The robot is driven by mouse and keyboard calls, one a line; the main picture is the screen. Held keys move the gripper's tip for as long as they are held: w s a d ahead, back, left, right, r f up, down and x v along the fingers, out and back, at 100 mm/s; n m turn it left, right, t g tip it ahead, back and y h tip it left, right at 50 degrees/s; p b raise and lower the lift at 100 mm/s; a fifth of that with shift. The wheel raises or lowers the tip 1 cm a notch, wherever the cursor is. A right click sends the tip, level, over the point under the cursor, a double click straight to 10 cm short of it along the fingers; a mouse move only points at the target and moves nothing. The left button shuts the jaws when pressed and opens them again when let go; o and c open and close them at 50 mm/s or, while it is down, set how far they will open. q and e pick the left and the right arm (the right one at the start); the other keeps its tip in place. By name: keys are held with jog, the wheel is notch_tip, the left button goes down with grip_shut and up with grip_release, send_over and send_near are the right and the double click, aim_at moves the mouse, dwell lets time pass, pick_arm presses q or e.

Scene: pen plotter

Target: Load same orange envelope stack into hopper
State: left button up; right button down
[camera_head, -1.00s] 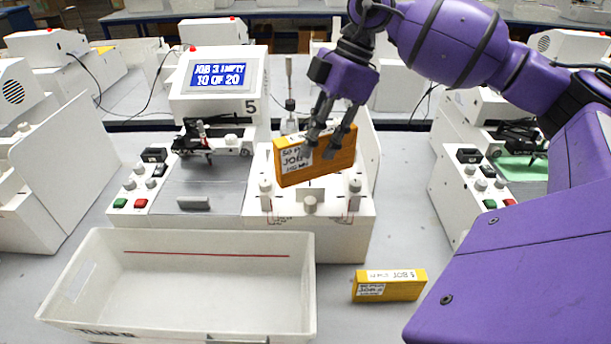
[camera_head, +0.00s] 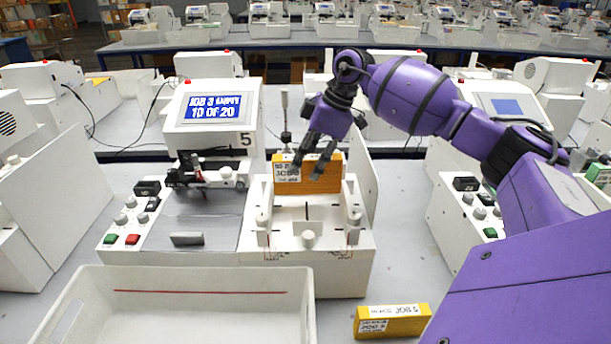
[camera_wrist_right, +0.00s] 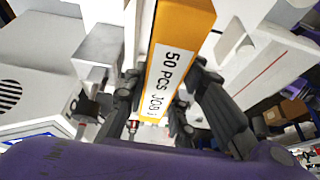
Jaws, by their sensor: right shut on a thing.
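My right gripper (camera_head: 316,160) is shut on an orange envelope stack (camera_head: 322,181) with a white label. The stack is level, its label to the left, above or at the hopper (camera_head: 306,238) of the white machine; whether it touches the hopper is unclear. The right wrist view shows the stack (camera_wrist_right: 180,50) between the fingers (camera_wrist_right: 165,100), its label reading "50 PCS JOB", the last character hard to read. A second orange stack (camera_head: 391,321) marked "JOB 5" lies on the table at the front. My left gripper is not in view.
The machine's screen (camera_head: 211,107) reads "JOB 3 EMPTY 10 OF 20", with a "5" beside it. A white bin (camera_head: 190,274) with a red line stands in front. Similar machines stand left, right and behind.

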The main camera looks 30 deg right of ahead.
jog(key=shift+w+d+f, duration=0.3)
jog(key=shift+w+f, duration=0.3)
jog(key=shift+f, duration=0.15)
jog(key=shift+w+d+f, duration=0.1)
jog(key=shift+w+f, duration=0.1)
jog(key=shift+f, duration=1.5)
jog(key=shift+f, duration=0.1)
jog(key=c, duration=1.5)
grip_release()
jog(key=shift+o, duration=0.2)
jog(key=v, duration=1.2)
jog(key=shift+b, duration=0.3)
